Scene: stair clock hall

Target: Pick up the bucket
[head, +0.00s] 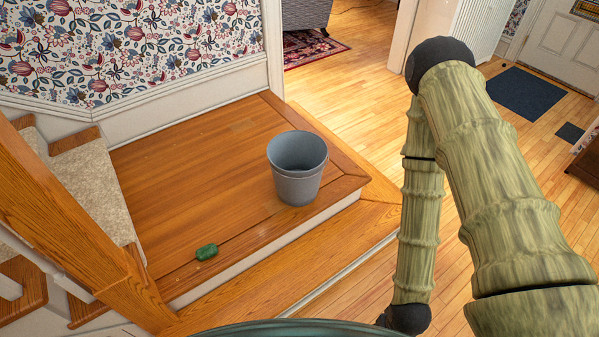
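A grey bucket (297,184) stands upright on a raised wooden landing (190,165), near its right end and close to the front edge. Its open top faces up, and the part of the inside that I can see looks empty. My arm, with a bamboo-like look, fills the right side of the head view. It is apart from the bucket in the picture. I cannot make out my gripper's fingers in this view.
A small green object (206,252) lies on the landing left of the bucket. A wooden step (290,262) runs along the front. Carpeted stairs (95,185) and a wooden rail (75,230) stand at left. A papered wall is behind. Open wood floor lies right, with a dark mat (525,92).

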